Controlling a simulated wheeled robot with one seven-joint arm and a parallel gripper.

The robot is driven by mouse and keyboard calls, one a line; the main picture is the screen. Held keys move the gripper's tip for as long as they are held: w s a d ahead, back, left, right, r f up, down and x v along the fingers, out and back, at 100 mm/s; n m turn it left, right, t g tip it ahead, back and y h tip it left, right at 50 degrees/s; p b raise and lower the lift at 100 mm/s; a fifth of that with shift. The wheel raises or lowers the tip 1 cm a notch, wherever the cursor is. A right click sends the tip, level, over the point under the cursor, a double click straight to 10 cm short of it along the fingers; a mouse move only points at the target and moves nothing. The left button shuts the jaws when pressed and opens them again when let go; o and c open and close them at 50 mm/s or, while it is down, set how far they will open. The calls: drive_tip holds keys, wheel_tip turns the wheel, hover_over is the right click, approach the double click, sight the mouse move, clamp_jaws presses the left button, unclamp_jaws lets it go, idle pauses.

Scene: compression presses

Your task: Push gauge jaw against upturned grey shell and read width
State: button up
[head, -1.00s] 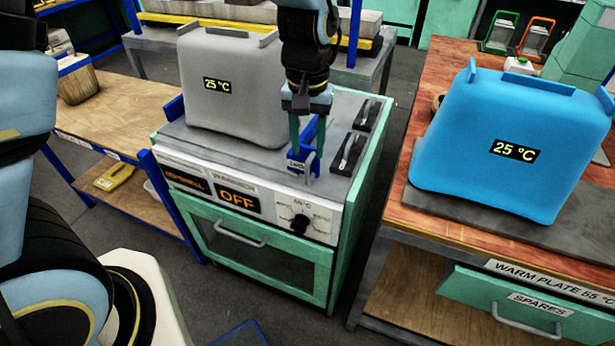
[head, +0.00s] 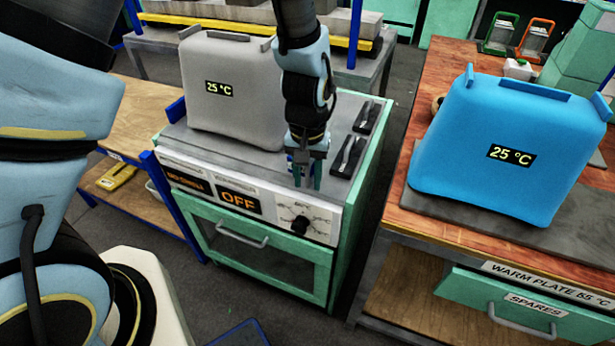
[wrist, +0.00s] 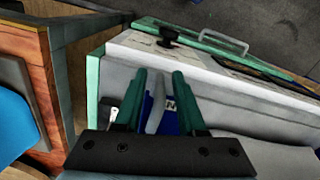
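The grey shell (head: 232,92) stands on the press top (head: 172,135) in the head view, its display reading 25 °C. My gripper (head: 304,183) points down to the right of the shell, at the front of the press top. Its two green fingers are apart. In the wrist view, my gripper (wrist: 158,78) has a grey upright piece (wrist: 154,103) and a blue labelled gauge part (wrist: 171,121) between its fingers. I see gaps beside the grey piece. In the head view my gripper mostly hides the blue gauge part. No width reading is legible.
Two black-based levers (head: 348,156) sit just right of my gripper. The front panel has an OFF display (head: 239,202) and a dark knob (head: 300,225). A blue shell (head: 505,148) stands on the warm plate (head: 425,212) at right. A floor gap separates the benches.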

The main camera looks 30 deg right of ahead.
clamp_jaws()
idle(0.3)
drive_tip(key=w+a, duration=0.1)
drive_tip(key=w, duration=0.1)
drive_tip(key=w+a, duration=0.2)
drive_tip(key=w, duration=0.1)
drive_tip(key=w+a, duration=0.1)
drive_tip(key=w, duration=0.1)
drive_tip(key=shift+w+a+b, duration=0.25)
drive_tip(key=shift+a+b, duration=0.05)
drive_tip(key=shift+b, duration=0.05)
drive_tip(key=shift+o, duration=0.7)
unclamp_jaws()
drive_tip(key=shift+r, duration=0.15)
wheel_tip(320, 180, up, 11)
drive_tip(key=b, duration=0.1)
drive_tip(key=shift+f+b, duration=0.2)
drive_tip(key=shift+b, duration=0.2)
